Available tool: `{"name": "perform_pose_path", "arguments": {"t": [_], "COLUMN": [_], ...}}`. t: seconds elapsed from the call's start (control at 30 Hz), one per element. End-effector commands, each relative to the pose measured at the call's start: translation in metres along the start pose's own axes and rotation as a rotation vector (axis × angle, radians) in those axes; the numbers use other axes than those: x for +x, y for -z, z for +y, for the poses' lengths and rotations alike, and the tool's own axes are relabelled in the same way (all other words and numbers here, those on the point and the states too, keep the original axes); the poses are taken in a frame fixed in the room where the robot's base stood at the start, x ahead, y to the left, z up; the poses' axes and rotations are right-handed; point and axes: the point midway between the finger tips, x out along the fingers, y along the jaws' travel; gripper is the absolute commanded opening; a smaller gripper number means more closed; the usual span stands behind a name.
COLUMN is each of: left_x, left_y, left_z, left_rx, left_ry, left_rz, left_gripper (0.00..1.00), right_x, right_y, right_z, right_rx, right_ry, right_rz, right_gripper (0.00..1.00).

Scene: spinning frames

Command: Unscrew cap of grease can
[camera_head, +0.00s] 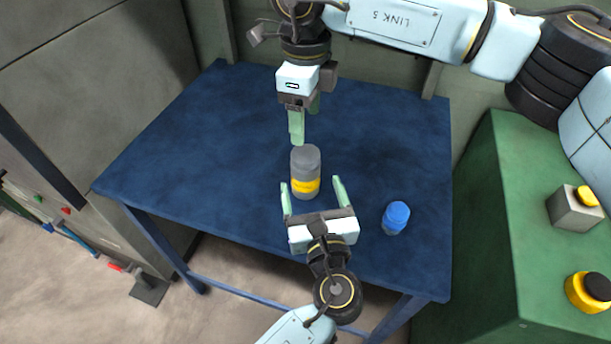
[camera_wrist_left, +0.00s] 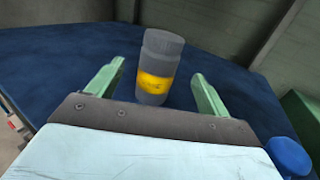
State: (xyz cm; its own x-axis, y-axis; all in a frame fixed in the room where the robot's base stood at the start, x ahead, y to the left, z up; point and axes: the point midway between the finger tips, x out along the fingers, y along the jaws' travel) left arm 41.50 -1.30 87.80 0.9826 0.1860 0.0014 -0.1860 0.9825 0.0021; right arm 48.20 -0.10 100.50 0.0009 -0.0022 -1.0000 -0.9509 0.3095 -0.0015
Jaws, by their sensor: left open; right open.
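The grease can (camera_head: 304,170) is a grey cylinder with a yellow label and a grey cap (camera_head: 305,154); it stands upright on the blue table. It also shows in the left wrist view (camera_wrist_left: 157,72), between the green fingers. My left gripper (camera_head: 312,186) is open at the near side of the can, its fingers pointing at it and spread to either side. My right gripper (camera_head: 304,124) is open above and just behind the can, its green fingers pointing down. In the head view one right finger partly hides the other.
A blue-capped container (camera_head: 397,216) stands on the blue table (camera_head: 180,150), right of my left gripper; its cap also shows in the left wrist view (camera_wrist_left: 289,155). The table's left side is clear. A green cabinet (camera_head: 470,200) with buttons stands at the right.

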Motion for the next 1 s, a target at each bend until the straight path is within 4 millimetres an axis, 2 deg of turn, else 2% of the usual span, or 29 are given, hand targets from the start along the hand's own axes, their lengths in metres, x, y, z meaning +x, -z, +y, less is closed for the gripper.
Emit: {"name": "perform_pose_path", "arguments": {"t": [0.1,0.33,0.5,0.77,1.0], "left_x": [0.024,0.056,0.065,0.066,0.066], "left_y": [-0.001,0.000,0.000,0.000,0.000], "left_z": [0.000,0.000,0.000,0.000,0.000], "left_rx": [0.000,-0.001,-0.002,-0.002,-0.002], "left_ry": [-0.001,0.000,-0.001,-0.001,-0.001], "left_rz": [-0.003,0.000,0.001,0.001,0.002], "left_gripper": [0.79,0.79,0.79,0.79,0.50], "right_x": [0.000,0.000,0.000,0.000,0.000], "right_y": [0.000,0.000,0.000,0.000,0.000], "right_z": [0.000,0.001,0.001,0.001,0.001], "right_rx": [0.000,-0.001,-0.001,-0.001,-0.001], "right_ry": [-0.001,-0.001,-0.002,-0.002,-0.002], "right_rz": [-0.001,-0.001,-0.002,-0.002,-0.002], "right_gripper": [0.67,0.67,0.67,0.67,0.67]}}
